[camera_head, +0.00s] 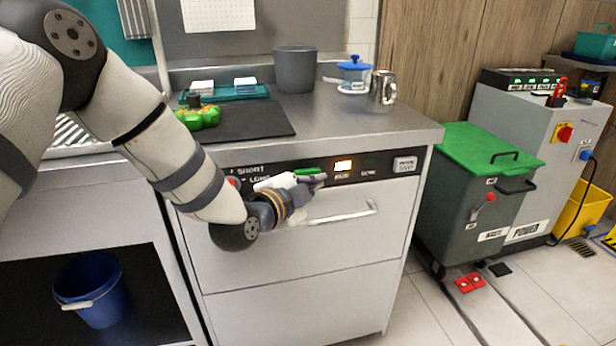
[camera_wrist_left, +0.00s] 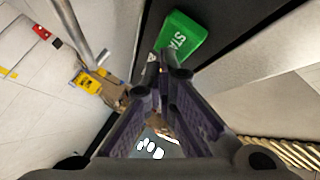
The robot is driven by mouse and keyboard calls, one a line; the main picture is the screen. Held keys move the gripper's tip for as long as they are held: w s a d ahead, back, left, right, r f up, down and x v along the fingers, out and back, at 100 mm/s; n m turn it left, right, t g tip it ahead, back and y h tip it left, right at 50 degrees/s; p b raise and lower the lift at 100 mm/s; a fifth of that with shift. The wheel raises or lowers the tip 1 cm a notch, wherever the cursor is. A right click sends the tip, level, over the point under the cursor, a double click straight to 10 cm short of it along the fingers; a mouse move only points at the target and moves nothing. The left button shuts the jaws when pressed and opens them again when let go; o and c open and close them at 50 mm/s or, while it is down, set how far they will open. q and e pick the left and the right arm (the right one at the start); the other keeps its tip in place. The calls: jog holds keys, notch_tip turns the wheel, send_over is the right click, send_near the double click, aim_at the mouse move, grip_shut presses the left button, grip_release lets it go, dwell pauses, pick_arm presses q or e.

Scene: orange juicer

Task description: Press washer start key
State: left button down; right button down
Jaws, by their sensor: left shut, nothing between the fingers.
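The washer (camera_head: 300,265) is a steel front-loading unit under the counter, with a black control panel (camera_head: 378,170) along its top. The green start key (camera_head: 306,171) shows just above my left gripper's fingers in the head view. In the left wrist view the green key (camera_wrist_left: 182,38), lettered "STA...", lies just beyond the fingertips. My left gripper (camera_head: 320,181) is shut and empty, with its fingertips close to the panel, just below the key. The fingertips also show in the left wrist view (camera_wrist_left: 165,70). I cannot tell whether they touch the key. My right gripper is not in view.
The washer's bar handle (camera_head: 343,216) sticks out below. A grey pot (camera_head: 295,70) and metal pitcher (camera_head: 382,90) stand on the counter. A green-lidded bin (camera_head: 470,190) stands at right.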

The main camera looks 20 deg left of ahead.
pick_arm(q)
jog(key=shift+s+d, duration=0.3)
jog(key=shift+s, duration=0.1)
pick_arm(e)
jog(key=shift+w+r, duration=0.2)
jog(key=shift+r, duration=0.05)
pick_arm(q)
jog(key=s+d+p, duration=0.1)
jog(key=s, duration=0.1)
jog(key=s+d+p, duration=0.1)
jog(key=s, duration=0.1)
jog(key=shift+d, duration=0.4)
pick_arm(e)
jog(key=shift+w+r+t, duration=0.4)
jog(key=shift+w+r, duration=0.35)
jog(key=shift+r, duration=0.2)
pick_arm(q)
jog(key=shift+s, duration=0.1)
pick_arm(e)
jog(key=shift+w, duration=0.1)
